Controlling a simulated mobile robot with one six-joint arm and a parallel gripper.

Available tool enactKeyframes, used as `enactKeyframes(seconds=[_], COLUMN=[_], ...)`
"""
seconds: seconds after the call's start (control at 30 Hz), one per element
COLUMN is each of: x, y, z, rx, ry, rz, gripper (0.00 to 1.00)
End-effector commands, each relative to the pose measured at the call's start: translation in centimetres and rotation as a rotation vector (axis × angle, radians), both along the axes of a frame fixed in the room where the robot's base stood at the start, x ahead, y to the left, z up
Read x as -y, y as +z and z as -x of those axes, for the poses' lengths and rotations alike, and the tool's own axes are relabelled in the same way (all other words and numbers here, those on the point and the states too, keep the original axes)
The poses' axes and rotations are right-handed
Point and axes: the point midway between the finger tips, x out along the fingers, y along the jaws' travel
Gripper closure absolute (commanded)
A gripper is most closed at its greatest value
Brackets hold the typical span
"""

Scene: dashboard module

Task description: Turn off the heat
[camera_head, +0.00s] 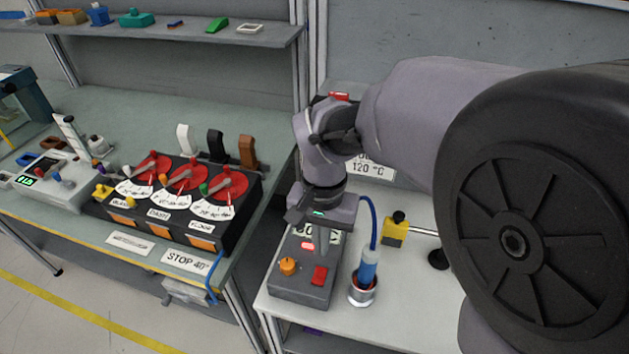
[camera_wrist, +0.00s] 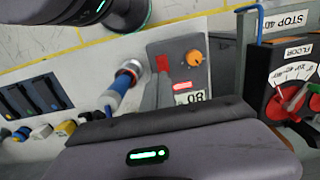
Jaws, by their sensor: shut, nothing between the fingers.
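A dark grey control box (camera_head: 284,291) stands on the white table below my gripper. It has an orange knob (camera_head: 288,266), a red switch (camera_head: 319,275) and a lit display partly hidden by my gripper. The box also shows in the wrist view (camera_wrist: 189,77), with the red switch (camera_wrist: 163,63) and orange knob (camera_wrist: 194,57). My gripper (camera_head: 322,246) is shut and empty, pointing down above the box. The switch's setting is unclear.
A blue-handled tool (camera_head: 369,267) with a cord stands in a metal holder right of the box. A yellow and black block (camera_head: 395,232) lies farther right. A black dial panel (camera_head: 165,222) with levers is on the left bench. A 120 °C sign (camera_head: 374,168) is behind my gripper.

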Motion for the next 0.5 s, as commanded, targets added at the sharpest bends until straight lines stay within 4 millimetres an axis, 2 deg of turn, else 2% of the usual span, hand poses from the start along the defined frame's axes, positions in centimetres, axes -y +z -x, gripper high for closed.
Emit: enactKeyframes(seconds=[0.03, 0.3, 0.5], x=[0.0, -0.1, -0.1], y=[-1.7, -7.5, -10.3], z=[0.1, 0.3, 0.4], rx=[-0.003, -0.003, -0.001], ry=[0.0, -0.001, 0.0], rz=[0.0, 0.0, 0.001], gripper=[1.0, 1.0, 1.0])
